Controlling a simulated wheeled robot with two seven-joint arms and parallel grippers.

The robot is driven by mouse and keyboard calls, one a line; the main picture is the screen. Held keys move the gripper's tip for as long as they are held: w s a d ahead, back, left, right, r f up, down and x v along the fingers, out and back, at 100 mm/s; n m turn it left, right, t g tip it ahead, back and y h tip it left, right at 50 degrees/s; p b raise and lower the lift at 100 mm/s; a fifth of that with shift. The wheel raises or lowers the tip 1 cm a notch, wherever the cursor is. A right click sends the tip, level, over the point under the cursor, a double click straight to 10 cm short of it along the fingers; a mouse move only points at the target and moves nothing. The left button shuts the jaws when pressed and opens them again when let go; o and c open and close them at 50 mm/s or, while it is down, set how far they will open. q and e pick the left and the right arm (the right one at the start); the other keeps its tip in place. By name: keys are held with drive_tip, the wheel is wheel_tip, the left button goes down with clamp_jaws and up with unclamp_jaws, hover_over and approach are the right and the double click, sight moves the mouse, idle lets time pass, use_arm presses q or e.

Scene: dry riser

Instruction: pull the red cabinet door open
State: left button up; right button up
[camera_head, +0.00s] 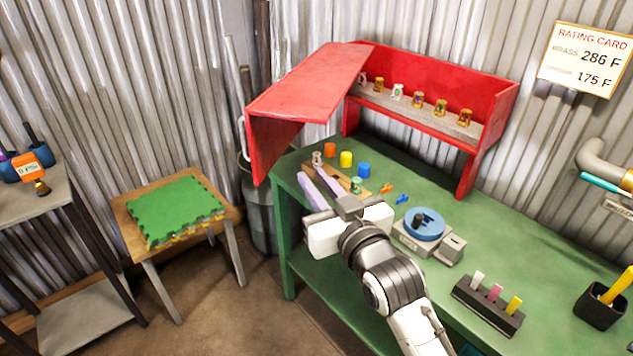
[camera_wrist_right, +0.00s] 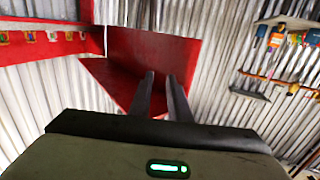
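The red cabinet (camera_head: 440,80) stands at the back of the green workbench, its front open onto a shelf of small fittings. The red door (camera_head: 312,82) juts out from its left end toward the left front of the bench; its lower red face (camera_head: 270,140) hangs past the bench corner. The door also shows in the right wrist view (camera_wrist_right: 150,58), beyond the fingertips. My right gripper (camera_head: 314,187) is open and empty over the bench's left end, below and right of the door. Its fingers (camera_wrist_right: 162,78) have a narrow gap, and contact with the door is not visible. My left gripper is out of view.
A small table with a green mat (camera_head: 175,210) and a grey bin (camera_head: 258,205) stand left. Floor shows between.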

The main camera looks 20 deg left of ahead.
drive_tip(key=v, duration=1)
drive_tip(key=shift+b, duration=0.45)
drive_tip(key=shift+d, duration=0.1)
